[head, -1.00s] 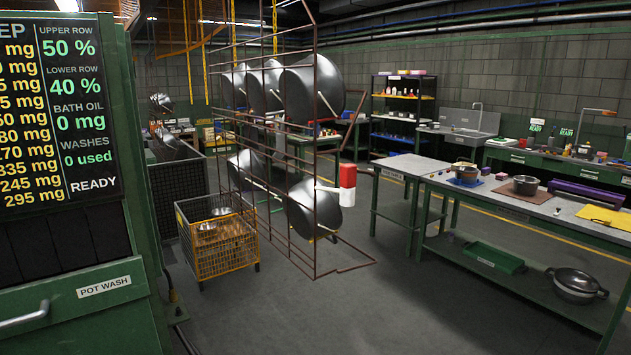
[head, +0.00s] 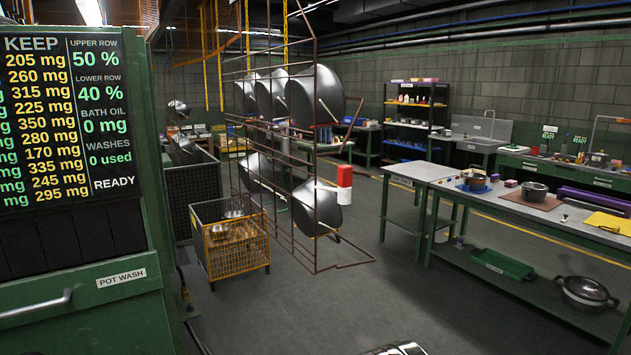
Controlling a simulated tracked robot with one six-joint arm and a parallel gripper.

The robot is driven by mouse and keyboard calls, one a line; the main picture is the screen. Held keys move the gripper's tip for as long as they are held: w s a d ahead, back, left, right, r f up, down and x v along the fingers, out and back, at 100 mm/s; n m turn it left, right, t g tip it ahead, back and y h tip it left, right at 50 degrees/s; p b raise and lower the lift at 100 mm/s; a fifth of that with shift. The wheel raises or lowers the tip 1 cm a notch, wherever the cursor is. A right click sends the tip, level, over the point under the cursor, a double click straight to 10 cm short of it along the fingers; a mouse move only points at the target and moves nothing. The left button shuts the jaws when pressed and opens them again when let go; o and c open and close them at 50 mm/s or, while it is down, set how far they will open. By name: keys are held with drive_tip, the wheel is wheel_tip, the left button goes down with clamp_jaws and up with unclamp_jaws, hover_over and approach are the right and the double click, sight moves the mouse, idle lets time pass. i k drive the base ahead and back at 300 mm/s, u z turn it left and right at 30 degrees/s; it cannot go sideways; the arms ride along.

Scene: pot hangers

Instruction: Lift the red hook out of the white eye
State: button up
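A red block-shaped piece (head: 345,174) shows at the right side of the rack of pots, near the lower row. A white piece (head: 343,196) sits directly under it, with a thin white part reaching left toward the rack. At this size I cannot make out the hook's shape or the eye's opening, nor how one sits in the other. My gripper's fingers are not in view. A shiny metal part shows at the bottom edge, but I cannot tell what it is.
A brown wire rack (head: 316,90) holds several large steel pots (head: 317,207) in two rows. A yellow wire cart (head: 233,247) stands left of it. The pot wash cabinet (head: 75,260) fills the left. A long workbench (head: 480,203) stands right. The floor between is clear.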

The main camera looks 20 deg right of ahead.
sight(345, 172)
drive_tip(key=u, duration=1.1)
drive_tip(key=i, duration=1)
drive_tip(key=u, duration=0.05)
